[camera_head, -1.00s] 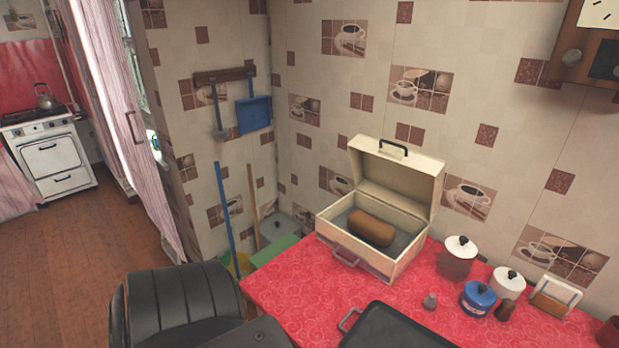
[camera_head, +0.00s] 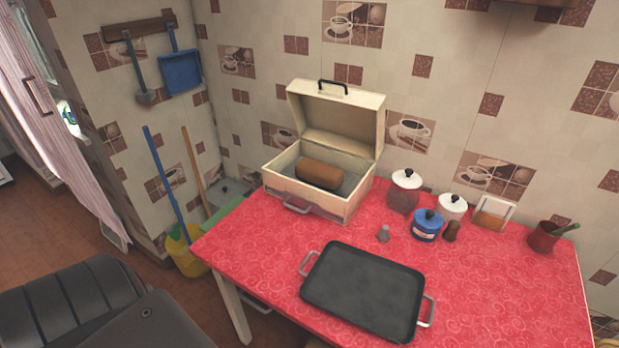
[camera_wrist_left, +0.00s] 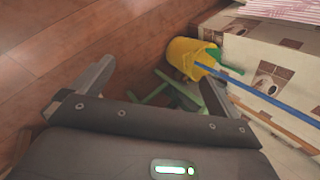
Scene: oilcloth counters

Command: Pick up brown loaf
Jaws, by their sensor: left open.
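The brown loaf (camera_head: 320,174) lies inside an open cream bread box (camera_head: 306,202) at the back left of the red counter. The box's lid (camera_head: 336,118) is raised against the wall side, and its front handle faces the room. In the left wrist view my left gripper (camera_wrist_left: 155,92) is open and empty, its two fingers spread over the floor. The loaf is not in that view. My left gripper and right gripper do not show in the head view.
A black tray (camera_head: 365,290) with handles lies in front of the bread box on the red oilcloth (camera_head: 250,235). Canisters (camera_head: 427,225), small shakers (camera_head: 383,233) and a napkin holder (camera_head: 493,214) stand to the right. A yellow bucket (camera_wrist_left: 190,56) and mop handles stand left of the counter.

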